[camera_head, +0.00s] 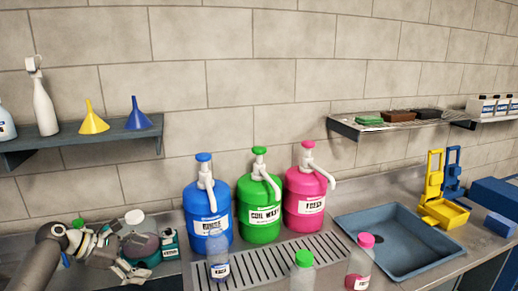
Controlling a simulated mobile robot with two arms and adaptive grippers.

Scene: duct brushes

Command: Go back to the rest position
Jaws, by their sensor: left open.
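My left arm comes in at the lower left. My left gripper (135,256) is open, in front of a cluster of teal and grey containers (168,246) on the counter. It overlaps them in the picture, and I cannot tell whether it touches any. Nothing is clearly held between its fingers. My right gripper is out of view.
Blue (208,217), green (258,210) and pink (305,198) pump jugs stand behind a drain grate (270,262). Small bottles with blue (219,263), green (303,272) and pink (359,265) tones stand in front. A sink tray (395,245) lies right. Shelves hang on the wall.

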